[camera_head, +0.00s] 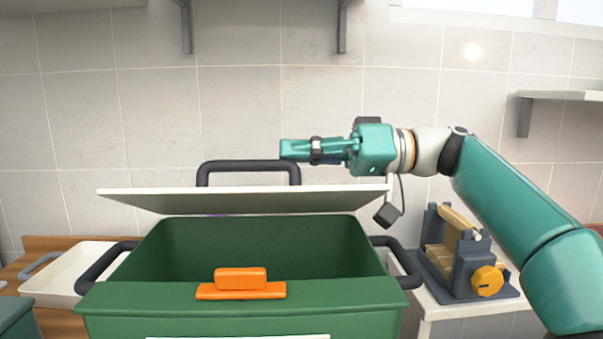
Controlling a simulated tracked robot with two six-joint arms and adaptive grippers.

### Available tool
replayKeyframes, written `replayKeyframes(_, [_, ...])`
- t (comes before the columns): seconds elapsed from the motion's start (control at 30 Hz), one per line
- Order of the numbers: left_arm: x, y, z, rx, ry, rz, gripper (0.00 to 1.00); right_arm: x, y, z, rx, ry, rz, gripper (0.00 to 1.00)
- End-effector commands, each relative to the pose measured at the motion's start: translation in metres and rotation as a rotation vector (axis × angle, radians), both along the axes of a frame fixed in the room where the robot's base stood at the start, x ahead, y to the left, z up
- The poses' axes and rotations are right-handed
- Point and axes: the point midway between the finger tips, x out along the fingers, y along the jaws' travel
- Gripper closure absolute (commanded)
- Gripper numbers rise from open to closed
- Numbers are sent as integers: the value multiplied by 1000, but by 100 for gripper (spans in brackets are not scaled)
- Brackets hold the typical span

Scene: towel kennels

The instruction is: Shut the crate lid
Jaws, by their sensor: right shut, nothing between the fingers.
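A green crate (240,319) stands in front of me with dark side handles and an orange latch (241,282) on its front edge. Its pale lid (250,201) is tilted up above the back of the crate, leaving the front of the crate open. A dark handle (248,167) rises behind the lid's upper edge. My right gripper (285,150) is shut and empty. It is above the lid's right half, near the dark handle, pointing left; I cannot tell whether it touches either. My left gripper is not in view.
A white tray (70,268) sits on the wooden counter at left. A grey device with an orange knob (487,280) stands on a pale surface at right. A tiled wall (240,100) is behind, with shelf brackets at the top and a shelf (560,95) at right.

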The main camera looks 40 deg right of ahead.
Motion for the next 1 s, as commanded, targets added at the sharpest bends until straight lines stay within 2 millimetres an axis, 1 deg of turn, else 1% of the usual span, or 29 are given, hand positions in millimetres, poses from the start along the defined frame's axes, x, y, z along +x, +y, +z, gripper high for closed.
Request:
replayKeyframes(0.03, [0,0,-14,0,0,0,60,-4,2,-9,-16,-27,1,100])
replayKeyframes(0.2, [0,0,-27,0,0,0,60,-11,6,-14,-52,-84,1,100])
replayKeyframes(0.3, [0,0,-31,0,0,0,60,-13,8,-15,-65,-105,-1,100])
replayKeyframes(0.87, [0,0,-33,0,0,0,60,-15,8,-14,-74,-119,-1,100])
replayKeyframes(1.0, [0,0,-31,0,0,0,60,-16,4,-14,-74,-118,2,100])
